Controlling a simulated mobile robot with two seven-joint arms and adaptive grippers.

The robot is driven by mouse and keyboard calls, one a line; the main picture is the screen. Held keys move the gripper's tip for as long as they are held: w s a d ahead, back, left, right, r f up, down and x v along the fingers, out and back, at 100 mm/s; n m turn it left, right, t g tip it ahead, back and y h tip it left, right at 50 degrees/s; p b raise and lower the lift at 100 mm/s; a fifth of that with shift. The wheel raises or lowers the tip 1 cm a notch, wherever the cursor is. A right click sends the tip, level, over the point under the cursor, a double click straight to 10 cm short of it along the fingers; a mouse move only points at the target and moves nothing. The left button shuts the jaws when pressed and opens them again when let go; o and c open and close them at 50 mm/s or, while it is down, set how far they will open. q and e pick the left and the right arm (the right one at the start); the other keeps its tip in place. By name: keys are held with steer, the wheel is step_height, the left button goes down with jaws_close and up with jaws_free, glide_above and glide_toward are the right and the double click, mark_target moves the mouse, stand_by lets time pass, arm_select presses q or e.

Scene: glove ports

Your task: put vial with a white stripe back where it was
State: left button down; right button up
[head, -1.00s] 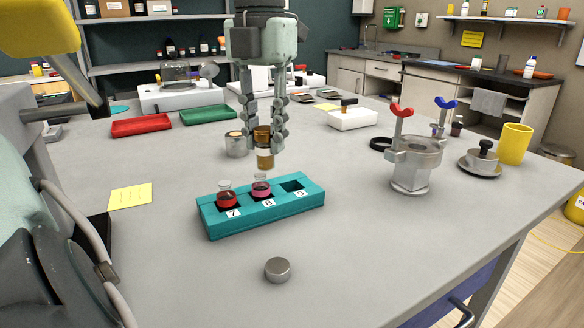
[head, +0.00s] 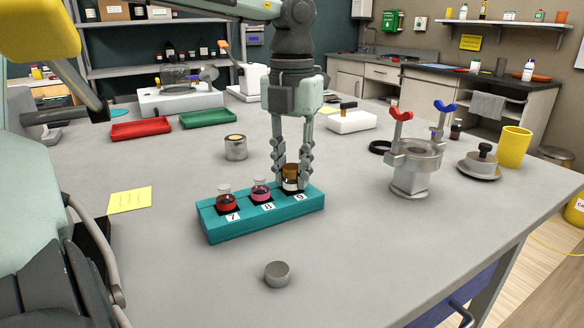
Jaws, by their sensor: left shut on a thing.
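The vial with a white stripe (head: 290,183) is brown with an amber top and a pale band. It is upright at slot 9 of the teal rack (head: 245,228), its lower end hidden inside the slot. My left gripper (head: 291,181) comes from above and is shut on the vial, one finger on each side. Slot 7 holds a flask of red liquid (head: 227,200). Slot 8 holds a flask of pink liquid (head: 261,190). My right gripper is not seen.
A metal cylinder (head: 235,150) stands behind the rack. A small grey puck (head: 277,273) lies in front. A metal stand with red and blue prongs (head: 410,175) is to the right. Red (head: 141,129) and green (head: 208,118) trays lie at the back left.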

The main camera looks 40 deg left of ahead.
arm_select(q)
steer(key=shift+f, duration=0.15)
steer(key=c, duration=1.3)
jaws_free()
steer(key=shift+r, duration=0.25)
step_height(320, 180, up, 12)
steer(key=shift+f, duration=0.1)
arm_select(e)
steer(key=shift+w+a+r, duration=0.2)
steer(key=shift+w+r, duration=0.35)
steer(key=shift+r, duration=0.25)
arm_select(q)
steer(key=shift+s, duration=0.1)
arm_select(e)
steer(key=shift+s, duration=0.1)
